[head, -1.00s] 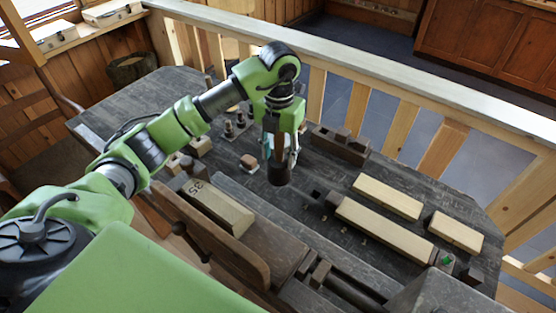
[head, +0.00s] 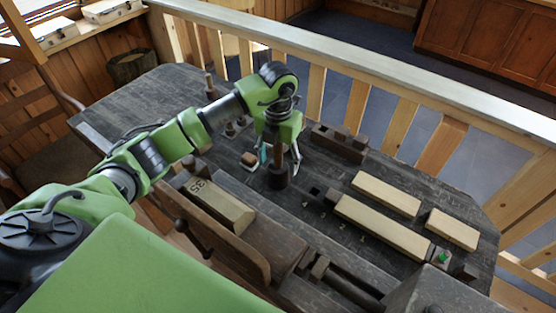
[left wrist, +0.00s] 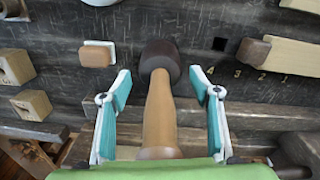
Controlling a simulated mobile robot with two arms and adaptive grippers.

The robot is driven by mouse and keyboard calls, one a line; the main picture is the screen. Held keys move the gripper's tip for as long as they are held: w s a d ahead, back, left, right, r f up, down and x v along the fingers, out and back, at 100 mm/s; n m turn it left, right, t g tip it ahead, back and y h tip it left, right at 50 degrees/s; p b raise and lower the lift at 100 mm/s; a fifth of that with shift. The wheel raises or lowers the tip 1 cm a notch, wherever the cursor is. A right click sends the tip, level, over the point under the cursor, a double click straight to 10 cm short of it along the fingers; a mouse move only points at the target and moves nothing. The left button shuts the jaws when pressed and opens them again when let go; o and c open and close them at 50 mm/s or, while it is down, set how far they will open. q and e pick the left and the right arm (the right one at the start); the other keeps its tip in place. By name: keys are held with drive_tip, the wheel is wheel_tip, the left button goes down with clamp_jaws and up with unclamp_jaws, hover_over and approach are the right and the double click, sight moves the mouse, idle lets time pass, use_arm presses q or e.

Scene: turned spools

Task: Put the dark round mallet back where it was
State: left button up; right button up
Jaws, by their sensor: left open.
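The dark round mallet (head: 278,180) stands head down on the dark workbench (head: 130,95), its wooden handle pointing up. In the left wrist view the dark head (left wrist: 160,57) is at the far end and the brown handle (left wrist: 159,115) runs toward me. My left gripper (head: 281,165) is open, with one finger on each side of the handle. In the left wrist view gaps show between the handle and both fingers. My right gripper is not in view.
A small wooden block on a pale pad (left wrist: 96,55) lies left of the mallet. A square hole (left wrist: 219,44) and painted numbers are to its right. Pale wooden bars (head: 385,228) lie farther right. A block marked 35 (head: 217,205) lies nearer me.

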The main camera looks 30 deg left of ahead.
use_arm(q)
drive_tip(key=shift+r, duration=0.2)
drive_tip(key=shift+w+r, duration=0.1)
drive_tip(key=shift+r, duration=0.25)
wheel_tip(320, 180, up, 10)
drive_tip(key=shift+f+b, duration=0.1)
drive_tip(key=shift+b, duration=0.9)
drive_tip(key=shift+r, duration=0.7)
